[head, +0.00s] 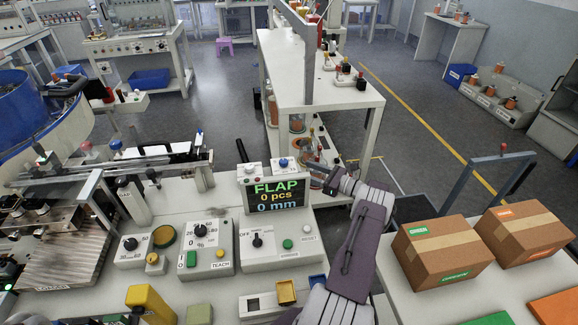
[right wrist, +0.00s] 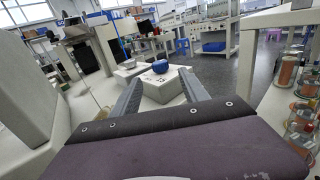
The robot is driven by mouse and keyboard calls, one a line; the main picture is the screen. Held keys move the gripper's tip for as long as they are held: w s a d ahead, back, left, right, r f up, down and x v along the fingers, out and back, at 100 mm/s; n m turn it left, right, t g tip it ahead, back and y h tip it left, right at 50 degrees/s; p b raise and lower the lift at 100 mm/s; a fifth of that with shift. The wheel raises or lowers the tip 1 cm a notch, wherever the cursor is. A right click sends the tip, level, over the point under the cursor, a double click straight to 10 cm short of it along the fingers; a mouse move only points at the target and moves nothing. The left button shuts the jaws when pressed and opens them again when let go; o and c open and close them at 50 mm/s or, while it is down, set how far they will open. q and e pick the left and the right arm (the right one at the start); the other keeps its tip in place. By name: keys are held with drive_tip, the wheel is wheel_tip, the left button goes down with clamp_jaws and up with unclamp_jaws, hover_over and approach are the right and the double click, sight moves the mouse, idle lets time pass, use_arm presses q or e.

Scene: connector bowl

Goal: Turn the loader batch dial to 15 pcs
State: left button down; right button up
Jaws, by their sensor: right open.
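The display (head: 275,197) reads FLAP, 0 pcs, 0 mm. I cannot read a label that marks either as the loader batch dial. My right gripper (head: 314,169) is just right of the blue knob, its fingers pointing left. In the right wrist view its two fingers are apart and empty, and a blue knob (right wrist: 160,66) on a white box (right wrist: 162,88) shows ahead between them. My left gripper is not in view.
Control boxes with black dials (head: 199,231) and a selector switch (head: 257,240) stand in front of and left of the display. A white shelf table (head: 320,85) is behind. Cardboard boxes (head: 441,250) sit at the right. A yellow block (head: 150,303) is at the front left.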

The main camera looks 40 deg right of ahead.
sight(286, 164)
drive_tip(key=x, duration=0.8)
drive_tip(key=shift+w+b, duration=0.15)
drive_tip(key=shift+b, duration=0.25)
clamp_jaws()
drive_tip(key=shift+a+r+p, duration=0.1)
drive_tip(key=shift+r+p, duration=0.1)
drive_tip(key=shift+p, duration=0.2)
drive_tip(key=r+m+h+p, duration=0.1)
drive_tip(key=p, duration=0.3)
drive_tip(key=shift+a+r+t+h, duration=0.1)
drive_tip(key=shift+a+t+h, duration=0.05)
drive_tip(key=shift+t+h, duration=0.25)
drive_tip(key=m+h+p, duration=0.2)
drive_tip(key=p, duration=0.1)
drive_tip(key=h+p, duration=0.2)
drive_tip(key=shift+a+f+m+t, duration=0.3)
drive_tip(key=shift+f+m, duration=0.1)
drive_tip(key=shift+f+m+h, duration=0.35)
drive_tip(key=shift+m+h, duration=0.15)
drive_tip(key=shift+h, duration=0.3)
unclamp_jaws()
